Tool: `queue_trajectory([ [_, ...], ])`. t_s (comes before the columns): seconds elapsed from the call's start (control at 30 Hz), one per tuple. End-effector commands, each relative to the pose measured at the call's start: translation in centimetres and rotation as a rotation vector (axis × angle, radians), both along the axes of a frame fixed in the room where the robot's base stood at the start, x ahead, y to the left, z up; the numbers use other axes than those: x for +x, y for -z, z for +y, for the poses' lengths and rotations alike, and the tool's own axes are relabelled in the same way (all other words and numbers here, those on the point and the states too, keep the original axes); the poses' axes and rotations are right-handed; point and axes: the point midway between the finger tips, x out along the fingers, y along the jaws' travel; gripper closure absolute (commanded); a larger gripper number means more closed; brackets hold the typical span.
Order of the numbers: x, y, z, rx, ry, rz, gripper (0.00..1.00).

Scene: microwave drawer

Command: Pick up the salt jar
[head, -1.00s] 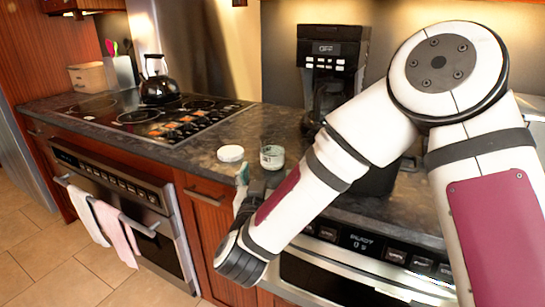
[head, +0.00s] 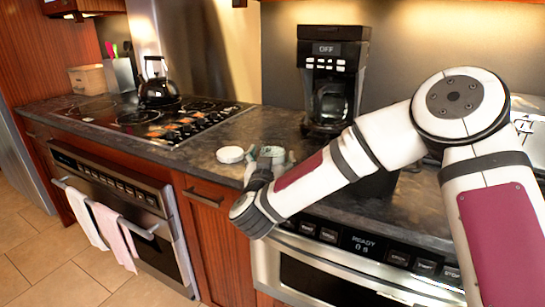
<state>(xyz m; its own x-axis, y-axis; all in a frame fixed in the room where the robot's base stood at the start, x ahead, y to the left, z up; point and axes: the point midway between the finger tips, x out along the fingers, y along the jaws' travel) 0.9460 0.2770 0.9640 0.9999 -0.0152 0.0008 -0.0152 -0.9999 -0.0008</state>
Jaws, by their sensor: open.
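The salt jar (head: 271,153) is a small clear glass jar on the dark counter, right of a round white lid-like disc (head: 231,154). My gripper (head: 265,160) is over the counter's front edge at the jar, its fingers open and pointing away from me. The fingers and wrist hide most of the jar. One finger shows to the left of the jar and the other to its right. Whether either finger touches the glass cannot be told.
A black coffee maker (head: 333,80) stands behind and to the right. A stovetop (head: 150,120) with a black kettle (head: 158,84) is to the left. The microwave drawer (head: 345,275) is below the counter, closed.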

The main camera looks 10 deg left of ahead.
Motion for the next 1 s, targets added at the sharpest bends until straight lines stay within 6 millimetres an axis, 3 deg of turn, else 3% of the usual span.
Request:
queue_trajectory([
  [0.1, 0.0, 0.0, 0.0, 0.000, 0.000, 0.000, 0.27],
  [0.33, -0.1, 0.0, 0.0, 0.000, 0.000, 0.001, 0.77],
  [0.77, -0.1, -0.5, 0.0, -0.001, -0.001, 0.000, 0.77],
  [1.0, -0.1, -3.0, 0.1, -0.002, -0.002, -0.004, 0.77],
])
